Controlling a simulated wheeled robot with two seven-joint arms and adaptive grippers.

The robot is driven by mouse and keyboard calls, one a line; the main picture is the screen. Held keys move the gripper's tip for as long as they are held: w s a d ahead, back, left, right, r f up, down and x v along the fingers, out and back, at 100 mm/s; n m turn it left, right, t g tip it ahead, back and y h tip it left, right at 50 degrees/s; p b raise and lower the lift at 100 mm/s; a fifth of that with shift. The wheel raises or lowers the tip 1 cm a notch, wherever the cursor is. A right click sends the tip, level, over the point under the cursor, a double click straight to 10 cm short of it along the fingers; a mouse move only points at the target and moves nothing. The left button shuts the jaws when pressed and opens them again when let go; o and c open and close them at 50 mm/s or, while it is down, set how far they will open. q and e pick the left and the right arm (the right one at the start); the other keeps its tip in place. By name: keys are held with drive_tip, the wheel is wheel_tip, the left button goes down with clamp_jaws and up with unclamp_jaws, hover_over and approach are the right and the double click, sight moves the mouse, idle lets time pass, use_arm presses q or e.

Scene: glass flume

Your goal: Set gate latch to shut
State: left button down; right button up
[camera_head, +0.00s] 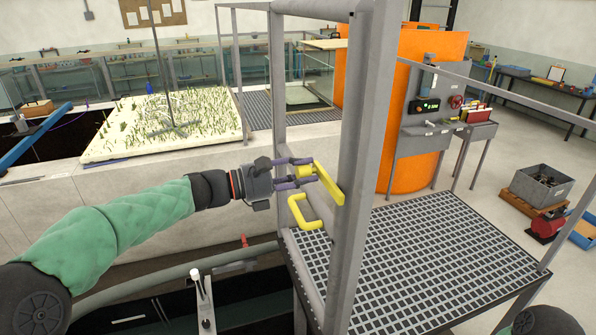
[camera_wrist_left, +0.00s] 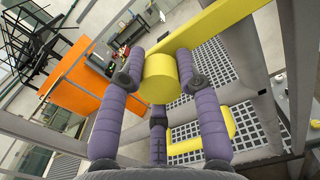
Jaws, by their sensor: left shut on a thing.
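The gate latch (camera_head: 329,185) is a flat yellow bar with a round knob, mounted on the grey gate post. In the head view it slants down to the right. My left gripper (camera_head: 307,171) reaches it from the left, its purple fingers around the knob. In the left wrist view, the fingers of the left gripper (camera_wrist_left: 162,76) are shut on the yellow knob of the latch (camera_wrist_left: 159,84), and the bar runs up to the right behind it. The fingers hide part of the knob. My right gripper is out of view.
A yellow U-shaped handle (camera_head: 293,212) sits just below the latch. Grey posts and rails (camera_head: 360,130) frame a grated platform (camera_head: 450,250) to the right. A dark open channel (camera_head: 150,315) lies below my left arm. A grey control box (camera_head: 432,100) stands behind.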

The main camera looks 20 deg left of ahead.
use_arm(q)
drive_tip(key=shift+s+d+f, duration=0.3)
drive_tip(key=shift+s+d, duration=0.05)
drive_tip(key=shift+s, duration=0.1)
drive_tip(key=shift+f, duration=0.1)
drive_tip(key=shift+d, duration=0.1)
drive_tip(key=c, duration=0.9)
unclamp_jaws()
drive_tip(key=shift+s, duration=0.1)
drive_tip(key=shift+o, duration=0.2)
drive_tip(key=shift+r, duration=0.2)
drive_tip(key=shift+s+a, duration=0.15)
drive_tip(key=shift+a, duration=0.1)
drive_tip(key=v, duration=1.1)
drive_tip(key=shift+s, duration=0.2)
